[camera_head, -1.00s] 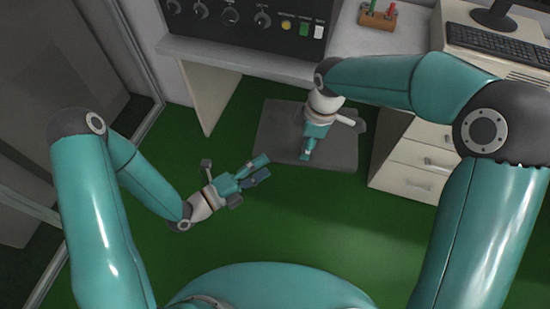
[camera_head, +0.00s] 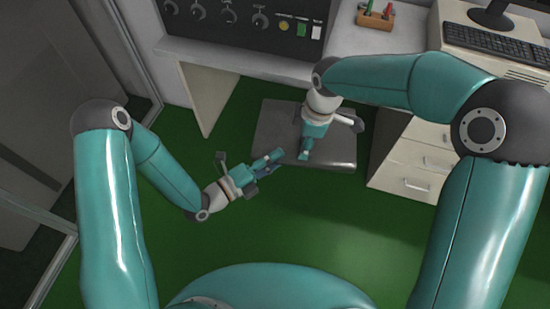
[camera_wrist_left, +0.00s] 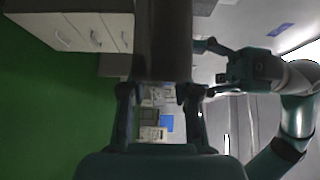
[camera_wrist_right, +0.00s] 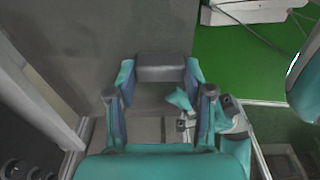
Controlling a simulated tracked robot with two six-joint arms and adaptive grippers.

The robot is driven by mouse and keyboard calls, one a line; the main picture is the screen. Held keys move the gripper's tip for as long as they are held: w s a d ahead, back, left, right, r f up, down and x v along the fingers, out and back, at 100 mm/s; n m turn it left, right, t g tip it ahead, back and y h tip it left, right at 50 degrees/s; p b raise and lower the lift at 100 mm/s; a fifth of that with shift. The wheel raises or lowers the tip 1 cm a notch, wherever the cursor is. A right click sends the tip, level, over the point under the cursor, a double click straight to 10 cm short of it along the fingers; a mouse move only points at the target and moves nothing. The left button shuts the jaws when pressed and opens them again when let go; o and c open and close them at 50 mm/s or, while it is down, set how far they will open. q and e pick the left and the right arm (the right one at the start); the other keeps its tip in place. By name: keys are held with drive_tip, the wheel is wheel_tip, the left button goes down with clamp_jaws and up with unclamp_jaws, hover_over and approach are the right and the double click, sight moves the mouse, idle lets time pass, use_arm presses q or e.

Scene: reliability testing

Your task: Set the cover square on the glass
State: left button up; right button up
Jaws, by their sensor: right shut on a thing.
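A flat dark grey slab (camera_head: 337,150), which looks like the cover, shows in the head view between the bench and the drawers. My right gripper (camera_head: 306,152) points down over it. In the right wrist view its fingers are shut on a grey block (camera_wrist_right: 163,68) on the grey slab (camera_wrist_right: 85,35). My left gripper (camera_head: 274,160) is open at the slab's lower left edge. In the left wrist view a dark end of the slab (camera_wrist_left: 163,40) shows between the fingers; contact cannot be told. I cannot make out the glass.
A bench with a dark control panel (camera_head: 245,18) stands behind. A cabinet with white drawers (camera_head: 420,160) is close on the right. Green floor (camera_head: 320,210) is clear in front.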

drive_tip(key=o, duration=1.5)
